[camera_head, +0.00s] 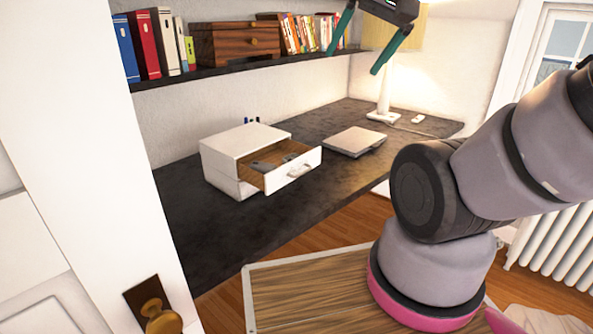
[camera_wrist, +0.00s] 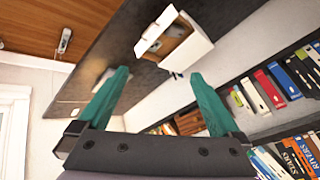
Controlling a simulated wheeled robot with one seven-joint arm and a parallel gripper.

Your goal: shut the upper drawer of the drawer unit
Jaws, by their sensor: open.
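The white drawer unit (camera_head: 222,158) stands on the dark desk. Its upper drawer (camera_head: 285,171) is pulled out toward the front right, with a pale handle on the white front and some flat dark items inside. The lower part of the unit looks closed. In the wrist view the drawer unit (camera_wrist: 196,50) and the open drawer (camera_wrist: 155,31) show at the top, beyond the fingertips. My gripper (camera_head: 353,64) is open and empty, with green fingers, high above the desk and to the right of the unit. In the wrist view my gripper (camera_wrist: 158,76) has its fingers wide apart.
A closed laptop-like grey slab (camera_head: 355,141) lies to the right of the drawer. A lit lamp (camera_head: 384,95) stands behind it. A shelf (camera_head: 180,78) above holds books and a wooden box (camera_head: 232,43). Bare desk (camera_head: 225,225) lies in front of the unit.

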